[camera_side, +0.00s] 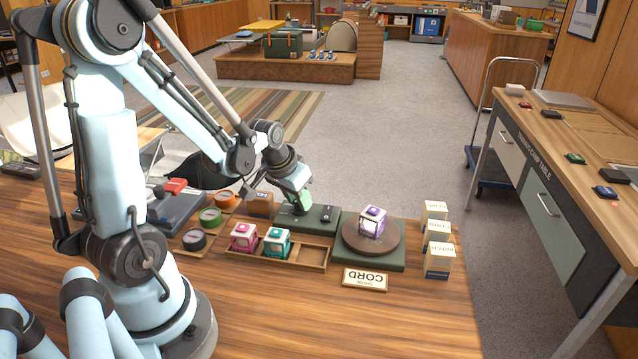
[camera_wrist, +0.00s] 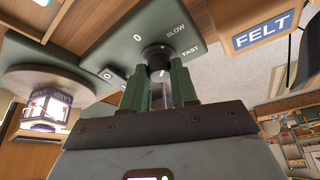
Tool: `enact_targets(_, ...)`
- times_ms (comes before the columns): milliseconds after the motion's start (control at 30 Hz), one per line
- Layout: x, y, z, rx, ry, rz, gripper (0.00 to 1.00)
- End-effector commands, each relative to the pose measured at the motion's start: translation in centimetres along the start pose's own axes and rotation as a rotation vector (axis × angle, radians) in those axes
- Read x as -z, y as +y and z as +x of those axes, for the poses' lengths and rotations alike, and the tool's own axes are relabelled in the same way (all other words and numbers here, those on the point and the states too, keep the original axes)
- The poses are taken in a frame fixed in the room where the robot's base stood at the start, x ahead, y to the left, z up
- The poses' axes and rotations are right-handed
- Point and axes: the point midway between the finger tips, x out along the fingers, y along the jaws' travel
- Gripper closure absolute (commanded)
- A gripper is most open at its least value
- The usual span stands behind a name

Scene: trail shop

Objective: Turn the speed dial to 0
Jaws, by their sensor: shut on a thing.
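The speed dial (camera_wrist: 157,55) is a round black knob on a dark green control box (camera_side: 292,222). In the wrist view the marks 0, SLOW and FAST are printed around it. My gripper (camera_wrist: 160,82) has its two green fingers on either side of the dial and is shut on it. In the side view my gripper (camera_side: 299,208) reaches down onto the box and hides the dial. A small pale mark shows on the dial's near side; I cannot tell which setting the dial points to.
A black switch (camera_side: 328,213) sits on the box beside the dial. A brown turntable (camera_side: 353,244) carries a purple and white cube (camera_side: 372,222). A tray (camera_side: 312,257) holds pink and teal cubes. Small boxes (camera_side: 438,262) stand right; a FELT block (camera_wrist: 262,32) is close by.

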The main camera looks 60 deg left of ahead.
Motion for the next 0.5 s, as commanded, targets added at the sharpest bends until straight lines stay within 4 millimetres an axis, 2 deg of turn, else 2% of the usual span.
enact_targets(500, 0.12, 0.35, 0.01, 0.183, 0.001, -0.436, 1.0)
